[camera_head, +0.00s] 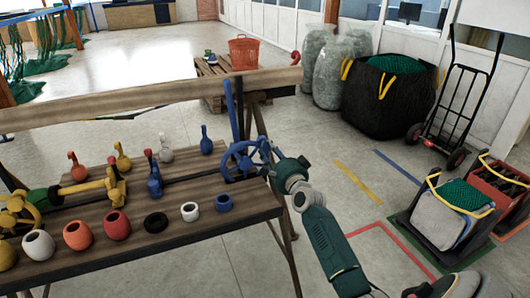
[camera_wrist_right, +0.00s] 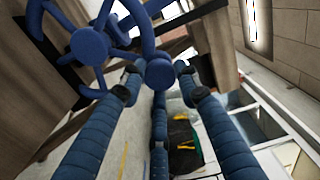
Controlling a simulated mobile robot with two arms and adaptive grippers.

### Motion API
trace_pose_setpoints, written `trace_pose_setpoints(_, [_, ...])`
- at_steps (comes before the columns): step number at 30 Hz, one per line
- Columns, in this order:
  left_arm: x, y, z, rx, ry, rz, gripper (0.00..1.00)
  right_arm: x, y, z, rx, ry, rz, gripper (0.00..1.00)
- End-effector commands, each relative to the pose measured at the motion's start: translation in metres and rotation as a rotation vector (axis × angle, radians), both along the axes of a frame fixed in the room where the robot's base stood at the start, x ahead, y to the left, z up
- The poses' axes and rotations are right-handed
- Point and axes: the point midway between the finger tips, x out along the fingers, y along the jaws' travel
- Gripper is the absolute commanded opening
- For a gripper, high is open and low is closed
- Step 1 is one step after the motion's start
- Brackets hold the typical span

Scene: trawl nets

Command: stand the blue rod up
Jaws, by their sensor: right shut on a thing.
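A thin blue rod (camera_head: 231,108) stands nearly upright, slightly tilted, at the right end of the bench, crossing in front of the wooden beam. A blue spoked wheel (camera_head: 236,160) is just below it; its hub (camera_wrist_right: 90,43) shows large in the right wrist view. My right gripper (camera_head: 266,152) is at the wheel's right side. In the right wrist view its blue padded fingers (camera_wrist_right: 155,82) stand either side of a round blue knob (camera_wrist_right: 158,72) by the wheel's rim. I cannot tell exactly where they touch.
The wooden bench (camera_head: 180,222) carries several coloured rings, kettlebell-shaped pieces and a yellow rod (camera_head: 82,187). A wooden beam (camera_head: 130,98) runs behind. A black bag (camera_head: 385,100), a hand truck (camera_head: 462,90) and crates stand on the right. Open floor lies between.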

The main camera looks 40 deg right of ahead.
Motion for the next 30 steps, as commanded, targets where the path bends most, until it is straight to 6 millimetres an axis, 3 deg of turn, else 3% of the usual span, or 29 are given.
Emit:
trace_pose_setpoints(23, [-0.0028, 0.0006, -0.0069, 0.001, 0.004, -0.001, 0.40, -0.0023, -0.0080, -0.0082, 0.086, -0.018, -0.005, 0.00])
trace_pose_setpoints(24, [-0.0028, 0.0009, -0.0069, 0.001, 0.004, -0.001, 0.40, -0.0024, -0.0080, -0.0082, 0.086, -0.018, -0.005, 0.40])
trace_pose_setpoints(26, [-0.0029, 0.0017, -0.0069, 0.002, 0.004, -0.002, 0.40, -0.0022, -0.0076, -0.0082, 0.086, -0.018, -0.004, 0.51])
trace_pose_setpoints(30, [-0.0030, 0.0022, -0.0068, 0.003, 0.004, -0.002, 0.40, -0.0019, -0.0066, -0.0079, 0.087, -0.019, -0.003, 0.51])
